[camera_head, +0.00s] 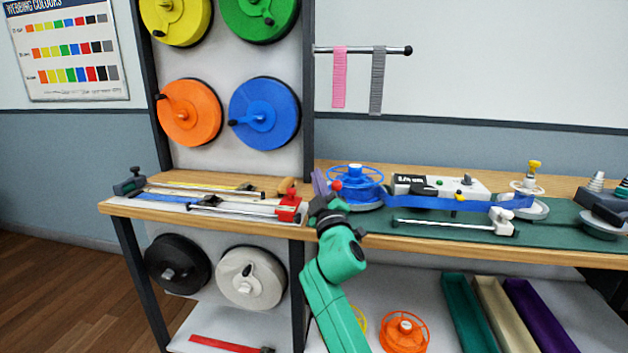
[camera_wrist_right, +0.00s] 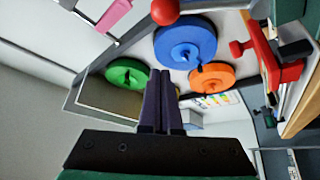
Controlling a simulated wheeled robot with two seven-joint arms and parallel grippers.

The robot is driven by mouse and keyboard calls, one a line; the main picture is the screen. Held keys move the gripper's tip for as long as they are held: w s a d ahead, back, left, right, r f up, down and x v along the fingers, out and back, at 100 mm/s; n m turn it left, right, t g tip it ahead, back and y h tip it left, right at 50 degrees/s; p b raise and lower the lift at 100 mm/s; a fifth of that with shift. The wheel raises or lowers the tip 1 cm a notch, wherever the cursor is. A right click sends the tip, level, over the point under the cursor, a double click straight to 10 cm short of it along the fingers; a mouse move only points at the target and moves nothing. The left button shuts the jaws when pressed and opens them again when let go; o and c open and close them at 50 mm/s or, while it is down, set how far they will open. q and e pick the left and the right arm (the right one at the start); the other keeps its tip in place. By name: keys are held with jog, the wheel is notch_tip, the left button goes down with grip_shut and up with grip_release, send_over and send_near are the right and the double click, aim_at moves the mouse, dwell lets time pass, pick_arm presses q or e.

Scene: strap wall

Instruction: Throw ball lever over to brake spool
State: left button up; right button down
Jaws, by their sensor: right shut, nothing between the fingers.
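The ball lever shows as a red ball (camera_head: 337,186) at the front left of a blue spool (camera_head: 356,168) on the bench. Its stem is mostly hidden in the head view. The red ball also shows at the top edge of the right wrist view (camera_wrist_right: 165,11). My right gripper (camera_head: 319,183) is just left of the ball, over the bench's front edge. Its dark fingers (camera_wrist_right: 158,75) are together and empty, apart from the ball in the wrist view. My left gripper is not in view.
A blue strap (camera_head: 440,201) runs right from the spool past a white device (camera_head: 440,186). A red-ended clamp (camera_head: 289,208) lies left of my gripper. A dark upright post (camera_head: 308,90) stands behind it. Coloured reels, including a blue one (camera_head: 283,113), hang on the panel.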

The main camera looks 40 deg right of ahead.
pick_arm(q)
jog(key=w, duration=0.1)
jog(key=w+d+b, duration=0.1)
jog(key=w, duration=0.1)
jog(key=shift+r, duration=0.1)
pick_arm(e)
jog(key=d+v, duration=0.1)
jog(key=v, duration=0.7)
jog(key=shift+s+a+f, duration=0.15)
jog(key=shift+s+f, duration=0.05)
jog(key=shift+s, duration=0.3)
